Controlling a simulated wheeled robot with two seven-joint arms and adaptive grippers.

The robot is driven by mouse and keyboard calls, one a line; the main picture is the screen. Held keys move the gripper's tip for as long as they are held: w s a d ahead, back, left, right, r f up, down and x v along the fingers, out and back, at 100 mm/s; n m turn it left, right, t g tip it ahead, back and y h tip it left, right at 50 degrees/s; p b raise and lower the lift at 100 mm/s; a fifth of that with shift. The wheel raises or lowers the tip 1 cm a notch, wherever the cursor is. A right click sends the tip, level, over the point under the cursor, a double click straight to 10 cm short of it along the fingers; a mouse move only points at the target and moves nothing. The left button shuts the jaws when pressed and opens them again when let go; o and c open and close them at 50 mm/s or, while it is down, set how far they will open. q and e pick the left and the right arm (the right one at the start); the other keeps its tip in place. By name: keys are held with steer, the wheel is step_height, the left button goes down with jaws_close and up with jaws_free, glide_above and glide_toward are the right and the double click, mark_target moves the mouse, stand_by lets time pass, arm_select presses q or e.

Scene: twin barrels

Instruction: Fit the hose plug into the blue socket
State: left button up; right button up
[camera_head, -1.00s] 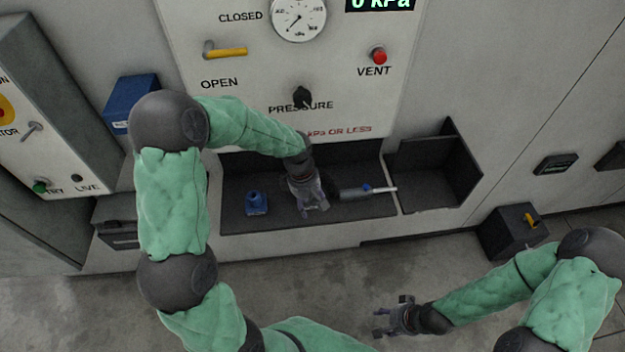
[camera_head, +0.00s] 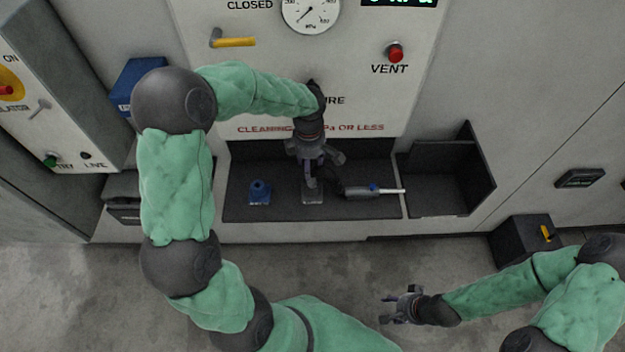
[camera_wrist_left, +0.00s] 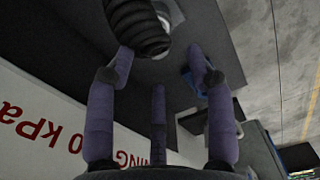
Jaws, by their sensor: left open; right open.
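The blue socket (camera_head: 260,192) stands upright on the left part of the dark tray (camera_head: 240,212); a bit of blue shows behind a finger in the left wrist view (camera_wrist_left: 188,82). My left gripper (camera_head: 320,172) is open and empty over the tray, to the right of the socket. In the left wrist view, a black ribbed hose piece (camera_wrist_left: 137,25) lies beyond its open fingers (camera_wrist_left: 160,75). The hose plug cannot be told apart clearly. My right gripper (camera_head: 400,303) is open and empty above the floor.
A dark open bin (camera_head: 440,190) adjoins the tray on the right. The panel with yellow lever (camera_head: 235,42) and red vent button (camera_head: 395,53) rises behind.

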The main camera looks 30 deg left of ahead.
mark_target(312, 172)
arm_select(q)
steer(key=f, duration=0.4)
steer(key=shift+w+d, duration=0.15)
steer(key=shift+d, duration=0.25)
steer(key=shift+f+b, duration=0.3)
steer(key=shift+f, duration=0.35)
steer(key=shift+c, duration=0.3)
jaws_close()
